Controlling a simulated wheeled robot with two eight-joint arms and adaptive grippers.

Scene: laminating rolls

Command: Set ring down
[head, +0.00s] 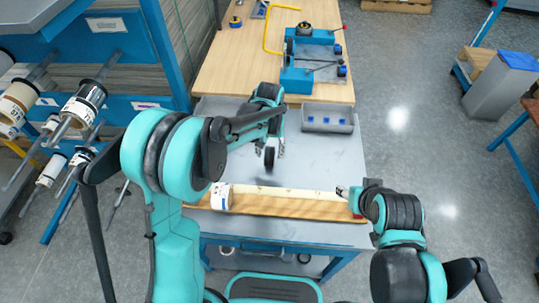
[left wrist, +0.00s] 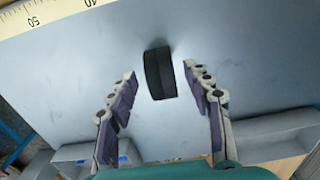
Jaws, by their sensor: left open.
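The black ring (head: 269,158) shows edge-on, apparently upright, over the grey table in the head view. In the left wrist view the ring (left wrist: 159,73) is between my left gripper's (left wrist: 160,70) spread fingers, with a visible gap on each side. My left gripper (head: 272,146) is open above the ring in the head view, partly hidden by its own arm. I cannot tell for certain whether the ring touches the table. My right gripper (head: 344,192) is at the right end of the wooden board (head: 290,206); its fingers are too small to read.
A white roll (head: 221,197) sits at the board's left end, with a pale ruler strip (head: 282,193) along the board. A grey bin (head: 327,126) with blue items stands behind right. A blue machine (head: 297,82) is farther back. A roll rack (head: 130,107) stands left.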

